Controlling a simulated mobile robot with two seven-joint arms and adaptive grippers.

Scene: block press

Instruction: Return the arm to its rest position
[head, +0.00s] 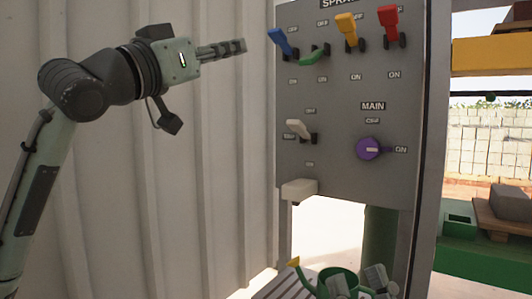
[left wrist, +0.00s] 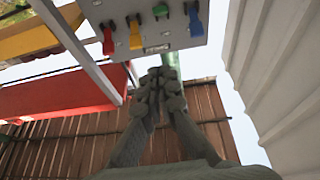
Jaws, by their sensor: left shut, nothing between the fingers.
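My left gripper (head: 240,46) is shut and empty, in front of the corrugated wall, left of the grey control panel (head: 340,100) and apart from it. In the left wrist view its fingers (left wrist: 160,80) are together, with the panel beyond. The panel has a blue lever (head: 281,40), a green lever (head: 314,56), a yellow lever (head: 346,28) and a red lever (head: 388,21) along its top. Below are a white lever (head: 297,128) and a purple main knob (head: 368,148), its mark toward ON.
The corrugated wall (head: 220,160) stands close behind my left arm. A white block-like part (head: 299,190) juts out at the panel's lower left corner. A grey block (head: 510,202) lies on a pallet at the right.

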